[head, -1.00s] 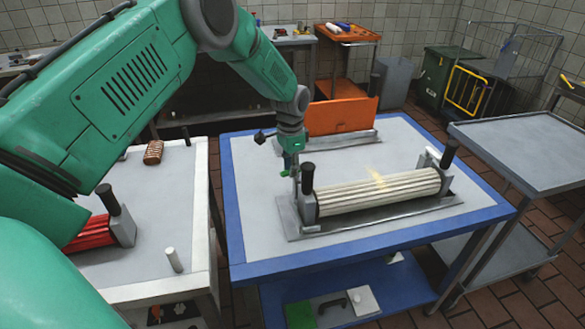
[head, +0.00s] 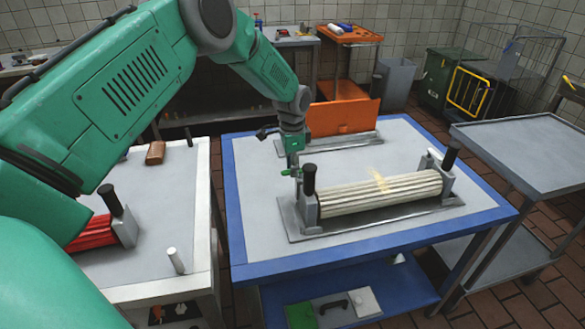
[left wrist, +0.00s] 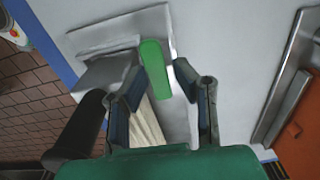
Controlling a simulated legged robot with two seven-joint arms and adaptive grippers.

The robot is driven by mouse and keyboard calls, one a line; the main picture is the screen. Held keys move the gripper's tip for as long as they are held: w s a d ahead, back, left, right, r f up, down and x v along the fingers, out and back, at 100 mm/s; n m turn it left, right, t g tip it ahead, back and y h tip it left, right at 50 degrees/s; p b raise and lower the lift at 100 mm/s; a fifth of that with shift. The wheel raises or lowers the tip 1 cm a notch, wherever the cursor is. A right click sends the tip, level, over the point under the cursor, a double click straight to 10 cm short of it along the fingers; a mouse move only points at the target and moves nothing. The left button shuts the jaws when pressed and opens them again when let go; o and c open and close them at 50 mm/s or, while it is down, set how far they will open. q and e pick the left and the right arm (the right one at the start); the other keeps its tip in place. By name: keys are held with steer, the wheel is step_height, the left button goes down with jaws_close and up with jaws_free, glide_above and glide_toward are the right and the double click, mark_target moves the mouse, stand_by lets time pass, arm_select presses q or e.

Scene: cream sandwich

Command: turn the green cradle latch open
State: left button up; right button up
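The green latch (left wrist: 154,68) is a rounded bar at the near left end of the grey cradle (head: 292,218). In the head view the latch (head: 288,172) is a small green piece beside the black handle post. My left gripper (head: 293,164) is over that end of the cradle, pointing down. In the left wrist view its two fingers (left wrist: 160,75) are apart, with the latch's lower end between their tips and a gap on the right. I cannot tell whether the left finger touches it. A ribbed cream roller (head: 380,192) lies in the cradle. My right gripper is not in view.
An orange board (head: 343,116) stands at the back of the blue-edged table (head: 238,200). A second table at left holds a red roller (head: 92,234) and a white peg (head: 176,261). A grey cart (head: 530,150) stands at right. The tabletop before the orange board is largely clear.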

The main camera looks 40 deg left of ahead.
arm_select(q)
steer(key=shift+o, duration=0.2)
steer(key=shift+w+f, duration=0.1)
steer(key=shift+r, duration=0.35)
step_height(320, 180, up, 11)
steer(key=shift+a, duration=0.1)
stand_by(0.5)
